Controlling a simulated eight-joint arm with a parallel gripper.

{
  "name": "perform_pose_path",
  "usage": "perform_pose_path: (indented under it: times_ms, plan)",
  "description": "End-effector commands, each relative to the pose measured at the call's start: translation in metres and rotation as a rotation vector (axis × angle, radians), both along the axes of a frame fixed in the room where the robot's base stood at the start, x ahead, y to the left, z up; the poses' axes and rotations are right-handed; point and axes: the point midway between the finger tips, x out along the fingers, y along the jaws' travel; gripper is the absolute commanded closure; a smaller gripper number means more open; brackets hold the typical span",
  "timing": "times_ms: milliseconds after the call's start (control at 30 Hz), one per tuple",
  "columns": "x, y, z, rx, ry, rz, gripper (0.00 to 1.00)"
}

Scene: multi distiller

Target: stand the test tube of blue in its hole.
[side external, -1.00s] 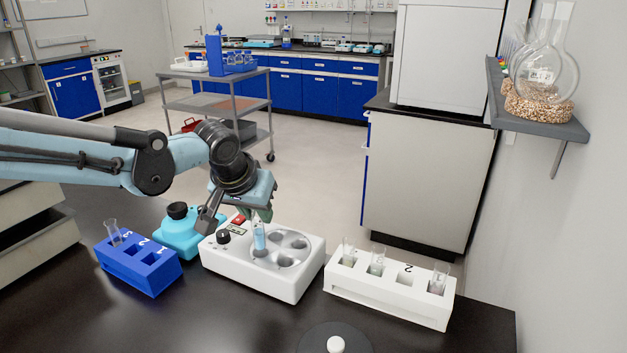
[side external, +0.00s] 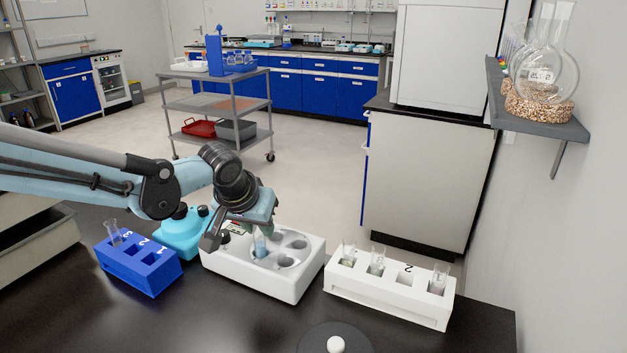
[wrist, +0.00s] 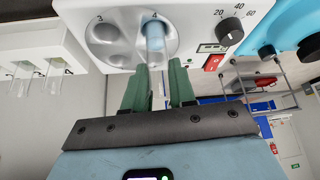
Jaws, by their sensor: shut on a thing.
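The test tube of blue (side external: 260,244) is upright at a round hole of the white device (side external: 290,287), on its left side. In the wrist view the blue tube (wrist: 154,36) is at the hole marked 4. I cannot tell how deep its lower end sits. My gripper (side external: 262,224) is above the device with its jaws shut on the upper part of the tube. Its green fingers (wrist: 160,77) show on either side of the tube in the wrist view.
A blue rack (side external: 138,277) with one clear tube stands left of the device. A white rack (side external: 390,300) with several tubes stands to the right. A cyan device with a black knob (side external: 183,235) is behind left. The dark table front is mostly clear.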

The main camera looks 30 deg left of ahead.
Motion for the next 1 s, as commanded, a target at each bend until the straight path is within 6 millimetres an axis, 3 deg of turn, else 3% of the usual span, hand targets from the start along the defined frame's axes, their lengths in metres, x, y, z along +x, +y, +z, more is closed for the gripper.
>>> perform_pose_path:
  times_ms: [700, 733, 900, 1000]
  plan:
    - [0.0, 0.0, -0.014, 0.0, 0.0, 0.0, 1.0]
    - [0.0, 0.0, -0.014, 0.0, 0.0, 0.0, 0.7]
    - [0.0, 0.0, -0.014, 0.0, 0.0, 0.0, 0.45]
    - [0.0, 0.0, -0.014, 0.0, 0.0, 0.0, 0.45]
